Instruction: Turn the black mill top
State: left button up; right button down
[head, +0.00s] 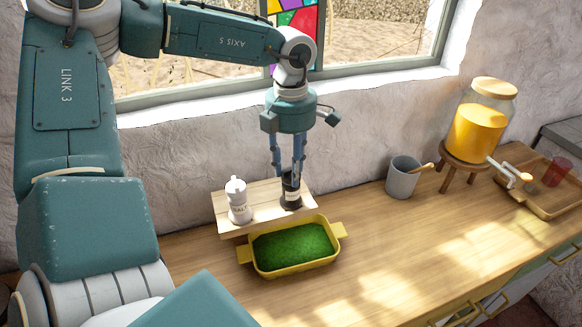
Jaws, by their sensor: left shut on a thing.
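The black mill (291,198) stands upright on a light wooden board (264,217) against the wall, with a pale label on its front. My left gripper (290,173) points straight down over it and is shut on the mill's top. The fingers hide part of that top. A white mill (239,205), its label partly legible as salt, stands on the same board to the left, apart from the gripper. My right gripper is not in view.
A yellow dish (290,268) with green contents stands right in front of the board. To the right are a grey cup (403,178) with a wooden handle, a jar dispenser (477,128) on a stool, and a tray (542,197) with a red glass (557,172). The front-right counter is clear.

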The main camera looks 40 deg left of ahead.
pick_arm(q)
jog(key=shift+m+b, duration=0.5)
jog(key=shift+b, duration=0.05)
jog(key=shift+f+m+b, duration=0.1)
jog(key=shift+m+b, duration=0.5)
jog(key=shift+b, duration=0.05)
jog(key=shift+m+b, duration=0.6)
jog(key=shift+m, duration=0.1)
jog(key=shift+m+b, duration=0.65)
jog(key=shift+m, duration=0.55)
jog(key=shift+m+b, duration=0.45)
jog(key=shift+m, duration=2.15)
jog(key=shift+m+b, duration=0.35)
jog(key=shift+m, duration=0.95)
jog(key=shift+m, duration=0.3)
jog(key=shift+m, duration=0.8)
